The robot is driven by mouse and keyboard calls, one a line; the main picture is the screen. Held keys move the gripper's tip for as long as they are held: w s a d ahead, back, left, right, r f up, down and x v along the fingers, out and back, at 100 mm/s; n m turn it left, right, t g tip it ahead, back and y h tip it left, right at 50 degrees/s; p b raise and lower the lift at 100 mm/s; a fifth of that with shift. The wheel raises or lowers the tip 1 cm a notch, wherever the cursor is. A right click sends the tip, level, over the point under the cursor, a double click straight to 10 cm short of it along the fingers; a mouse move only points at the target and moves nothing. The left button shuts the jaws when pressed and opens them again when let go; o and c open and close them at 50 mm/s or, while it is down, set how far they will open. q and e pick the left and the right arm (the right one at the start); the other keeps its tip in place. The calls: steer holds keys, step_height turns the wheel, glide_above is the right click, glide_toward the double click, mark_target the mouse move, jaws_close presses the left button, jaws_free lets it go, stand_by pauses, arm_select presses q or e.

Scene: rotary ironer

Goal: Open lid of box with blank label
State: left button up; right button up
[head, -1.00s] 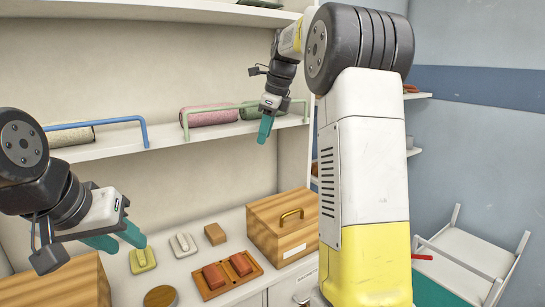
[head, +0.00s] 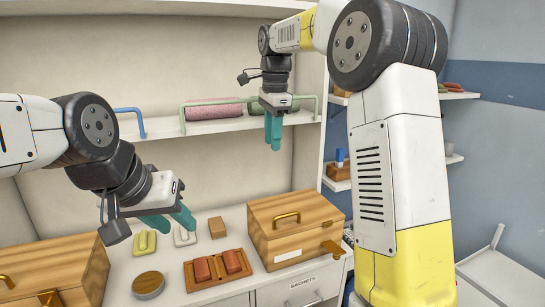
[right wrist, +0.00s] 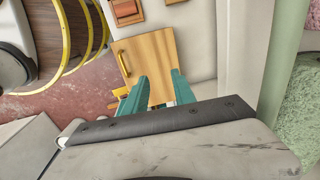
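A closed wooden box (head: 295,222) with a brass handle (head: 287,217) on its lid stands on the counter, right of centre. My right gripper (head: 272,134) hangs above and behind this box, fingers down, open and empty. In the right wrist view, the box (right wrist: 155,55) lies beyond the parted teal fingers (right wrist: 160,92). My left gripper (head: 170,220) is open and empty over the counter, left of the box.
A second wooden box (head: 75,265) stands at the left, its label not visible. A shelf (head: 220,124) with rolled towels is behind.

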step_height(320, 180, down, 6)
steer(key=shift+w, duration=0.25)
jaws_close()
steer(key=c, duration=0.7)
jaws_free()
jaws_free()
steer(key=shift+r, duration=0.15)
step_height(320, 180, up, 8)
steer(key=shift+s+f, duration=0.2)
steer(key=shift+s, duration=0.15)
stand_by(0.4)
